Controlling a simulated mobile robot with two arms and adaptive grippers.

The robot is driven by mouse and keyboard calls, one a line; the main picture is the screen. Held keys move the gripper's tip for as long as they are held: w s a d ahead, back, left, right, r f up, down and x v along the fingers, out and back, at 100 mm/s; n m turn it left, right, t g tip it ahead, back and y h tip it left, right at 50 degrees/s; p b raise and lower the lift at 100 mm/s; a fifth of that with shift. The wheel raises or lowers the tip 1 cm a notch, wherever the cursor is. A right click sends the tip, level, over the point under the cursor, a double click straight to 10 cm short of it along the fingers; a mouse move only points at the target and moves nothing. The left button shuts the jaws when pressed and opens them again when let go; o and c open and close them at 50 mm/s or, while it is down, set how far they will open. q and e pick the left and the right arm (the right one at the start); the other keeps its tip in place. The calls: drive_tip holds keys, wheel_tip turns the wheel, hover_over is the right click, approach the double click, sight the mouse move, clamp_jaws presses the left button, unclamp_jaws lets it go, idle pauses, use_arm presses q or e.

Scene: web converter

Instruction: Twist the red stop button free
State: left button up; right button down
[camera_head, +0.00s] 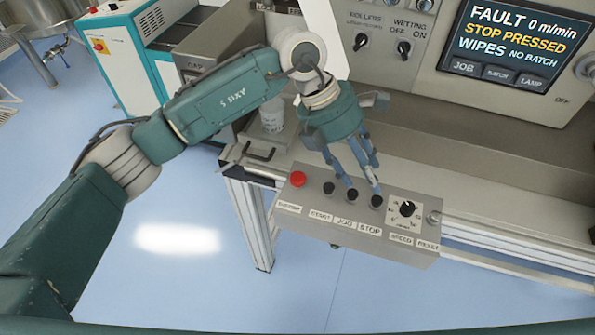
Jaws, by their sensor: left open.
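The red stop button (298,179) sits at the left end of a sloped grey control box (355,232) at the machine's front edge. My left gripper (362,188) is open, with blue-grey fingers pointing down over the black buttons, right of the red button and apart from it. Its fingertips are close to the black buttons; I cannot tell whether they touch. The display (515,45) reads "FAULT", "STOP PRESSED", "0 m/min" and "NO BATCH". My right gripper is not in view.
Black buttons (329,188) and a speed knob (407,209) share the box with the red button. Behind are a grey ledge (480,165) and a panel with selector knobs (404,47). Blue floor lies open at left.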

sight(298, 176)
use_arm(q)
drive_tip(key=w+a+t+y, duration=0.2)
drive_tip(key=w+a+y, duration=0.45)
drive_tip(key=a, duration=0.65)
drive_tip(key=shift+n+h, duration=0.3)
drive_tip(key=shift+h, duration=0.05)
wheel_tip(298, 176, down, 9)
drive_tip(key=p, duration=0.3)
drive_tip(key=shift+w+d+f, duration=0.1)
drive_tip(key=shift+f, duration=0.35)
